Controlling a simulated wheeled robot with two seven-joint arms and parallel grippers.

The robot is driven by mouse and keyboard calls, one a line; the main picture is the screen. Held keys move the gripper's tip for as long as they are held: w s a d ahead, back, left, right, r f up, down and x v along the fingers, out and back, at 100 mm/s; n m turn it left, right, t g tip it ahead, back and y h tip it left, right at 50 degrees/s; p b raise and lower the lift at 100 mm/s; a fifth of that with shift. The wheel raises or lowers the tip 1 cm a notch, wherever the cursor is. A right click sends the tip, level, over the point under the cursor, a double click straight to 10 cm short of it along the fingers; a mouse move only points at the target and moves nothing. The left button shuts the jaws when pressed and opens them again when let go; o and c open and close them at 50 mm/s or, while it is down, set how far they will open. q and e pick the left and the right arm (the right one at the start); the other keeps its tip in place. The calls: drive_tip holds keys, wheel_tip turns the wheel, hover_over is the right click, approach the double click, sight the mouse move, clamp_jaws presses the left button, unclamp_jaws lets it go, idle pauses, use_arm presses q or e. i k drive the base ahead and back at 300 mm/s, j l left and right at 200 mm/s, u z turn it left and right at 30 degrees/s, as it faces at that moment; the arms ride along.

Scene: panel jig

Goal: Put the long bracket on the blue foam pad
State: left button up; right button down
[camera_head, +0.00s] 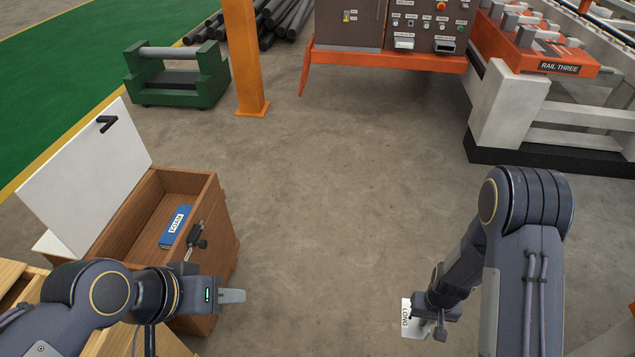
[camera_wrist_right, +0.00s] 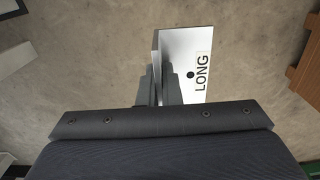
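The long bracket (camera_head: 405,317) is a pale metal angle with a LONG label. It also shows in the right wrist view (camera_wrist_right: 184,50), where one flange is between the fingers of my right gripper (camera_wrist_right: 158,88). My right gripper (camera_head: 437,318) is shut on it and holds it above the floor at the lower right. The blue foam pad (camera_head: 174,226), labelled FOAM, lies inside an open wooden box (camera_head: 218,225) at the left. My left gripper (camera_head: 232,296) is in front of the box, its fingers seen edge-on, so its opening cannot be judged.
The white lid (camera_head: 85,175) of the box stands raised on its left side. A dark latch (camera_head: 197,240) is on the box's right wall. The concrete floor (camera_head: 330,200) between box and right arm is clear. An orange post (camera_head: 246,60) and a green stand (camera_head: 175,88) are farther back.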

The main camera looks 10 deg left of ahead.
sight(176, 224)
drive_tip(key=i+u, duration=0.8)
drive_tip(key=i+l+u, duration=0.15)
drive_tip(key=u, duration=0.2)
drive_tip(key=i+j+u, duration=0.1)
drive_tip(key=u, duration=0.3)
drive_tip(key=i+u, duration=0.3)
drive_tip(key=u, duration=0.15)
drive_tip(key=i+u, duration=0.25)
drive_tip(key=u, duration=0.15)
drive_tip(key=i+l+u, duration=0.1)
drive_tip(key=u, duration=0.35)
drive_tip(key=i+l, duration=0.05)
drive_tip(key=i, duration=0.05)
